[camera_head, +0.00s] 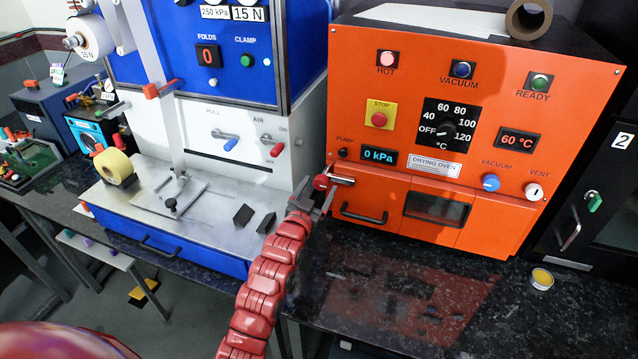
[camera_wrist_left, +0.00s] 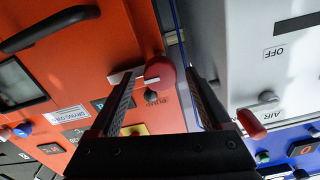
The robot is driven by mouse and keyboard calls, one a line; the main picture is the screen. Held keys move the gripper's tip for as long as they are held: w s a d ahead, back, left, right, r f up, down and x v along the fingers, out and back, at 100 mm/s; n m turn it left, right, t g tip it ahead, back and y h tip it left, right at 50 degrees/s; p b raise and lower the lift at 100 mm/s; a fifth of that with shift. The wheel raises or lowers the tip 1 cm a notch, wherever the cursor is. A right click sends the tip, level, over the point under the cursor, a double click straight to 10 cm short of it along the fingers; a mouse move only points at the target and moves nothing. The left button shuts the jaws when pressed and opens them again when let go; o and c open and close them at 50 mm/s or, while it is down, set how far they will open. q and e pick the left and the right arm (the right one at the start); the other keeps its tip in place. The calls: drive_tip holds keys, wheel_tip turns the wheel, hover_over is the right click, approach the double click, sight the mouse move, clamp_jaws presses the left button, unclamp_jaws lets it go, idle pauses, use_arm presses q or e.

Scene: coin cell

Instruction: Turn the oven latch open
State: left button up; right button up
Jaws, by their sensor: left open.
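The orange drying oven (camera_head: 470,120) stands on the dark speckled bench. Its latch (camera_head: 323,182) has a red round knob and a short pale bar, at the left edge of the oven front beside the door. In the left wrist view the red knob (camera_wrist_left: 160,73) sits between the two fingertips, with its bar pointing left. My left gripper (camera_head: 315,200) is open at the latch, one finger on each side of the knob (camera_wrist_left: 160,95). I cannot tell whether either finger touches it. The oven door (camera_head: 395,222) with its dark handle looks shut. My right gripper is not in view.
A blue and white press machine (camera_head: 215,150) stands close on the left, its AIR lever (camera_head: 270,148) near my arm. A roll of tape (camera_head: 528,18) lies on the oven. A small yellow-topped tin (camera_head: 542,279) stands on the bench at right. The bench (camera_head: 400,300) before the oven is clear.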

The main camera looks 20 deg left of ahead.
use_arm(q)
drive_tip(key=shift+w+f, duration=0.1)
drive_tip(key=shift+w, duration=0.45)
clamp_jaws()
